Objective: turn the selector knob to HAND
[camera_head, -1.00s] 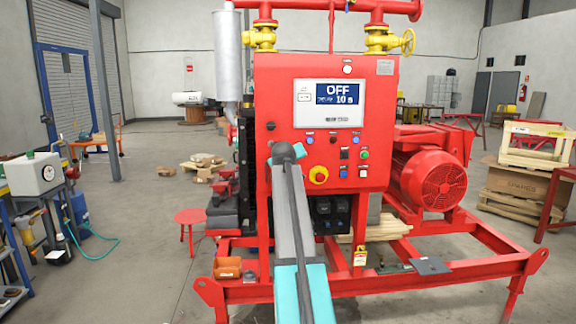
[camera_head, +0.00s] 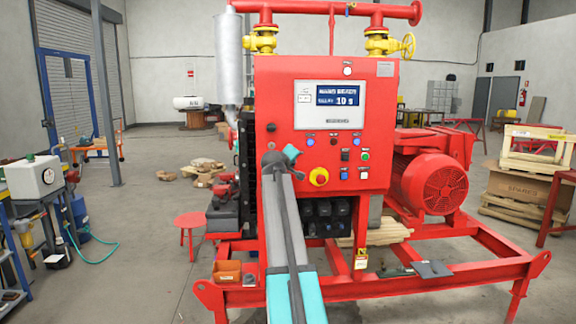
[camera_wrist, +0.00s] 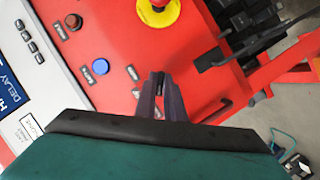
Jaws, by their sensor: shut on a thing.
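The red control panel (camera_head: 375,115) stands ahead, with a lit display (camera_head: 338,95) whose small upper line I cannot read surely; below it shows 10 s. In the wrist view my gripper (camera_wrist: 160,82) is shut on the small dark selector knob (camera_wrist: 158,87) on the red panel face. The fingers hide most of the knob, so its pointer and position marks cannot be read. The display's edge in the wrist view (camera_wrist: 12,95) shows "DELAY" and a cut-off word starting with H. In the head view my arm hides the knob and fingertips.
A red emergency stop on a yellow base (camera_head: 319,177) sits close beside the knob, also in the wrist view (camera_wrist: 158,10). A blue button (camera_wrist: 100,66) and red button (camera_wrist: 74,22) are near. The red skid frame (camera_head: 400,287) spans the floor in front.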

